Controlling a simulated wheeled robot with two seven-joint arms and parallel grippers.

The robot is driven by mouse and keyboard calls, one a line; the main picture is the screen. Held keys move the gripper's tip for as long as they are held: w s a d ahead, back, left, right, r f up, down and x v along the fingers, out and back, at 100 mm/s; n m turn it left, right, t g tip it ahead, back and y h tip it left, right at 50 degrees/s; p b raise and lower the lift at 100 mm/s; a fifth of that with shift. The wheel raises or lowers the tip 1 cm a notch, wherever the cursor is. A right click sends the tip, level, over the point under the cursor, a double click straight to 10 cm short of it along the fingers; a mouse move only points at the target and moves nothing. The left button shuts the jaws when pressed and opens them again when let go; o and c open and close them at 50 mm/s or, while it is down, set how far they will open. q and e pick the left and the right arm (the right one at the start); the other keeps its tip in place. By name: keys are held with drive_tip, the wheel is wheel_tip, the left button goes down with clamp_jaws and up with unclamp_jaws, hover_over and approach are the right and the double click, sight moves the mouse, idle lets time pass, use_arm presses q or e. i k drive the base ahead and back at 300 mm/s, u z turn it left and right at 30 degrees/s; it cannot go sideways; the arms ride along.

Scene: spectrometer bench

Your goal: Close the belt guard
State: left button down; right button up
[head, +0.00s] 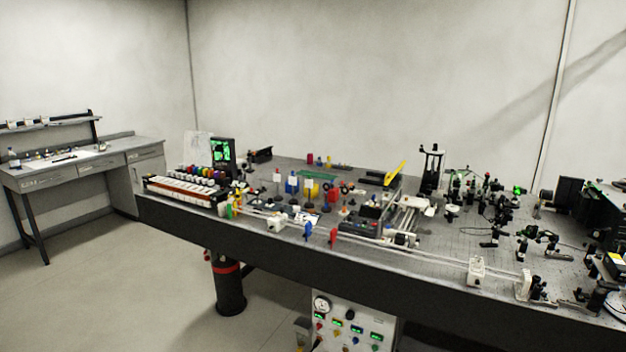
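Neither of my grippers shows in the head view.
Crowded small optics and posts cover the bench's right side. A tall black stand (431,168) is right of the flap. Colored parts and a keyboard-like rack (186,191) fill the left. A side desk (80,165) stands far left. The floor in front is open.

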sight(390, 190)
drive_tip(key=u, duration=0.55)
drive_tip(key=i, duration=1)
drive_tip(key=z, duration=0.3)
drive_tip(key=i, duration=1)
drive_tip(key=z, duration=0.95)
